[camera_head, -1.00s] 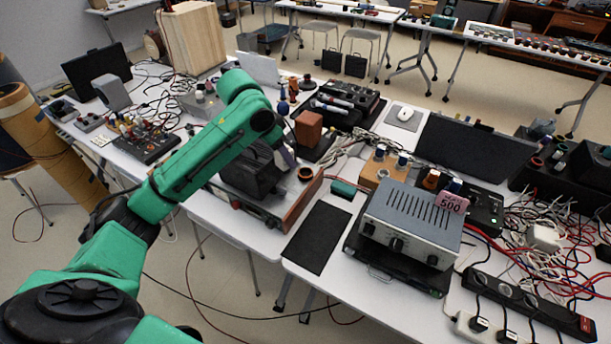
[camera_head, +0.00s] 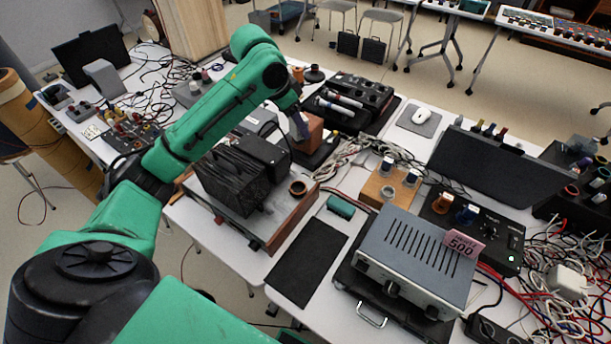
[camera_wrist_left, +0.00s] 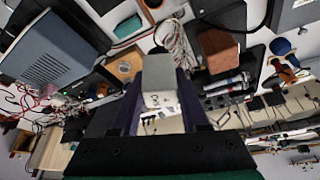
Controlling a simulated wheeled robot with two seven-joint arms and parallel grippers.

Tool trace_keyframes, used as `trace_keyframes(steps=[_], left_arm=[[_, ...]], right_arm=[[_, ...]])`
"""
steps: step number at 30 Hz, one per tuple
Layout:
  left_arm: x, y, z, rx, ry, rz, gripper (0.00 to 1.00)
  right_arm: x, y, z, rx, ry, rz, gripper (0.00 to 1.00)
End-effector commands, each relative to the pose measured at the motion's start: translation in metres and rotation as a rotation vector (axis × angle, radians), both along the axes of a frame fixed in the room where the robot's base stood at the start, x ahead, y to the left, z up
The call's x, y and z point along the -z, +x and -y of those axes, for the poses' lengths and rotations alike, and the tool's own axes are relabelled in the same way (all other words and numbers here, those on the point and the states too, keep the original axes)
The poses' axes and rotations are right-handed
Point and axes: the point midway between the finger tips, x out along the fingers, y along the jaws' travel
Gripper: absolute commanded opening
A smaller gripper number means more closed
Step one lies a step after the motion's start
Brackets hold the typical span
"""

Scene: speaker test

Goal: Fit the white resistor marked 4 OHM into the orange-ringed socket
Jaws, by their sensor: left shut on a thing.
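My left gripper (camera_head: 299,126) is above the bench beside a red-brown block, with its tips pointing down. In the left wrist view, its dark fingers (camera_wrist_left: 161,98) are shut on a pale grey-white block (camera_wrist_left: 160,78), likely the resistor; no 4 OHM marking is readable. The held block is hidden or too small in the head view. I cannot tell which one is the orange-ringed socket. My right gripper is not in view.
A grey power unit (camera_head: 415,262) with a pink 500 tag stands front right. A black mat (camera_head: 308,262) lies left of it. The red-brown block (camera_head: 308,132), a dark box (camera_head: 235,178) and loose cables (camera_head: 345,160) crowd the space around the gripper.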

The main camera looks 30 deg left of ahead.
Motion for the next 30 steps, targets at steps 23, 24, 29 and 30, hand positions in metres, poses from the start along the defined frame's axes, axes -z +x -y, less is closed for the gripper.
trace_keyframes(steps=[23, 24, 29, 30], left_arm=[[0.189, -0.003, 0.0, 0.001, 0.002, -0.001, 0.0], [0.191, -0.003, -0.001, 0.0, 0.003, -0.001, 0.0], [0.191, -0.003, -0.001, 0.001, 0.003, 0.0, 0.0], [0.191, -0.003, -0.001, 0.0, 0.003, -0.001, 0.0]], right_arm=[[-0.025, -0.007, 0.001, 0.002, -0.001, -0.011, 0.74], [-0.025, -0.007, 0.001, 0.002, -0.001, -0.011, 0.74], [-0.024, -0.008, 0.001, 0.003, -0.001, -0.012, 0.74], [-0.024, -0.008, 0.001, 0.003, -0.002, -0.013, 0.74]])
